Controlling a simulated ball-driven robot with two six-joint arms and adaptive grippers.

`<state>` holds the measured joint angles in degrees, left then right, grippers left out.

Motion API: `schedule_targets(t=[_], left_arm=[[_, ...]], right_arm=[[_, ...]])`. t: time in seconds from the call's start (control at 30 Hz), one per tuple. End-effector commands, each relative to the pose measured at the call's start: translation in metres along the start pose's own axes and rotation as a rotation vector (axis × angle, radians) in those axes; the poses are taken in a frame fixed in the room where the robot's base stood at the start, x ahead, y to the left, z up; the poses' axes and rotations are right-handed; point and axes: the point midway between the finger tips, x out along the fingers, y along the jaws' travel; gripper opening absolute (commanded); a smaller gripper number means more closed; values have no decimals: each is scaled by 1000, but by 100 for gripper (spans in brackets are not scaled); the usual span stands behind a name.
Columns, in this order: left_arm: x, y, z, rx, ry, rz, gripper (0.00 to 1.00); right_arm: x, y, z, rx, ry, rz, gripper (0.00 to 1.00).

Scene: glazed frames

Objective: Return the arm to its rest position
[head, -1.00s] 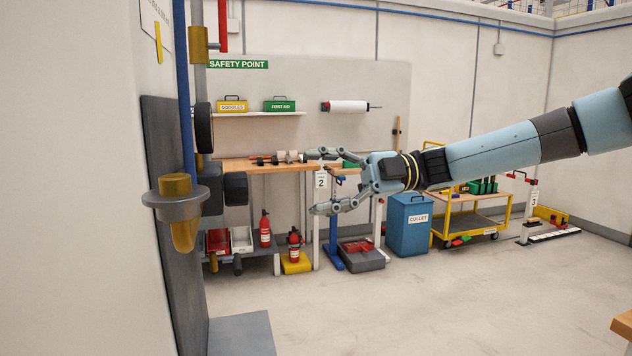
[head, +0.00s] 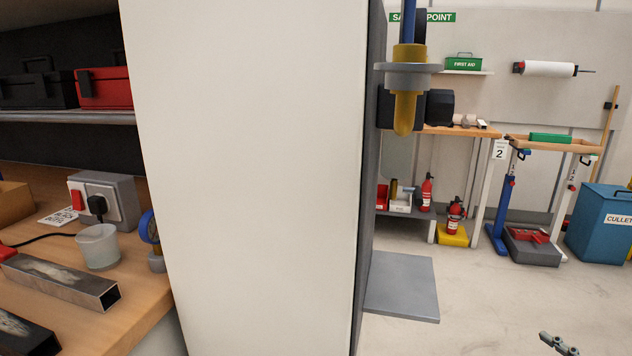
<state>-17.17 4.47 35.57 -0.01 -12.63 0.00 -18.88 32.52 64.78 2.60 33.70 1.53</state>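Only a small grey fingertip of my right gripper (head: 560,344) shows at the bottom right edge of the head view, over the floor. The rest of that gripper and its arm are out of the frame, so I cannot tell whether it is open or shut, or whether it holds anything. My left gripper and arm are not in view.
A white wall panel (head: 245,170) stands close in front. Left of it is a wooden bench (head: 135,290) with a glass cup (head: 98,247) and metal bars. A yellow-tipped fixture (head: 405,110) projects above a grey plate (head: 402,287). Open floor (head: 480,310) lies right.

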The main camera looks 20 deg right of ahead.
Motion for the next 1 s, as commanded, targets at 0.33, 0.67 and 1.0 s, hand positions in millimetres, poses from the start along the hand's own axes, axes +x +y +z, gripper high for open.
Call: schedule_targets(t=[0.33, 0.67, 1.0], left_arm=[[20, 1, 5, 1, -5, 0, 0], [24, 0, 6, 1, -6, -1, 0], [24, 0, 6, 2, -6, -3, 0]], right_arm=[[-90, -223, 176, 309, -623, -39, 68], [-226, -370, 236, 410, -1149, -196, 68], [-259, -374, 248, 389, -1283, -230, 68]])
